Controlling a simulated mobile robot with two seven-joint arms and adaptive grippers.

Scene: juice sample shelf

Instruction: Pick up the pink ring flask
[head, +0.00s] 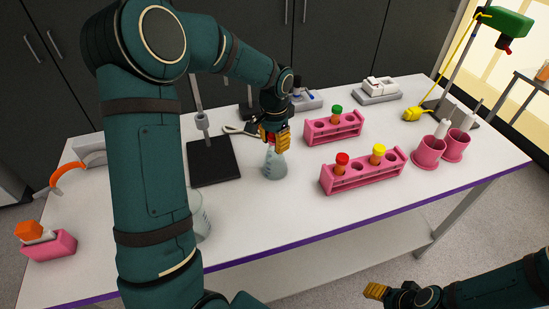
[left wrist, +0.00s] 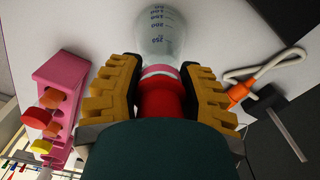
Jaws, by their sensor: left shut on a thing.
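The pink ring flask (head: 275,167) is a clear conical flask near the middle of the table. In the left wrist view its glass body (left wrist: 160,35) shows blue volume marks, a pink ring round the neck and a red top. My left gripper (head: 275,138) is shut on the neck, with yellow fingers (left wrist: 159,75) on both sides. The flask looks upright; I cannot tell whether its base touches the table. My right gripper (head: 375,291) is at the lower right, beyond the table's front edge; whether it is open is unclear.
Two pink racks (head: 362,172) (head: 333,128) with capped tubes stand right of the flask. A stand with a black base (head: 213,163) is close on the left. A glass beaker (head: 200,218) is partly behind my left arm. Pink cups (head: 428,153) stand far right. The front middle table is clear.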

